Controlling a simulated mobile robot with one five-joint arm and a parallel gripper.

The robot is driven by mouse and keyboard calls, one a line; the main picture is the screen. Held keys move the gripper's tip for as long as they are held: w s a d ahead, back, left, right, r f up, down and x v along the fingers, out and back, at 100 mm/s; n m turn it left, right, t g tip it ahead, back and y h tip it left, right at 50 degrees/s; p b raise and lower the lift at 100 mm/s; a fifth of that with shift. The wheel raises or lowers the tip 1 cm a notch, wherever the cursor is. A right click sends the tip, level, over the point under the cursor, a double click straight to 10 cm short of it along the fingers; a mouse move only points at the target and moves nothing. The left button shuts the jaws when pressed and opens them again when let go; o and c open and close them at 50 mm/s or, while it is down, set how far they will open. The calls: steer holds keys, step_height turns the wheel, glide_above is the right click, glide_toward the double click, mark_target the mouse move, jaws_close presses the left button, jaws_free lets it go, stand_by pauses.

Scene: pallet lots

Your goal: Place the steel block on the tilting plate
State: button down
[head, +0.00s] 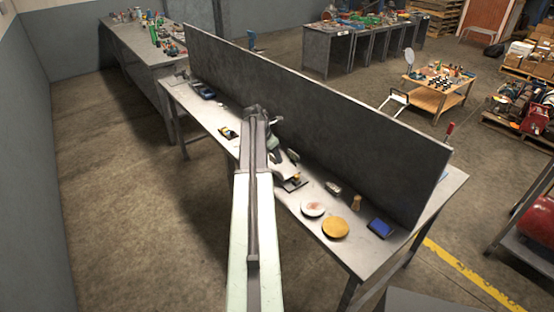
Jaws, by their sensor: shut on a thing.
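My arm reaches out from the bottom of the head view over a grey worktable (380,252). A dark flat piece (297,186) with a pale part shows right at the gripper's tip. I cannot tell whether it is the tilting plate or whether the gripper touches it. I cannot pick out the steel block for sure.
A long dark panel (330,115) stands along the table. To the right lie a whitish disc (313,210), a yellow disc (335,228), a brush-like thing (355,202), a small grey piece (333,187) and a blue item (381,228).

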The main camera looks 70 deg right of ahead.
steer(key=d, duration=0.2)
steer(key=w+d, duration=0.1)
steer(key=d, duration=0.1)
steer(key=shift+f, duration=0.2)
steer(key=f+b, duration=0.4)
steer(key=shift+d, duration=0.2)
steer(key=shift+r, duration=0.2)
steer(key=shift+f, duration=0.15)
steer(key=c, duration=0.8)
jaws_free()
steer(key=shift+c, duration=0.2)
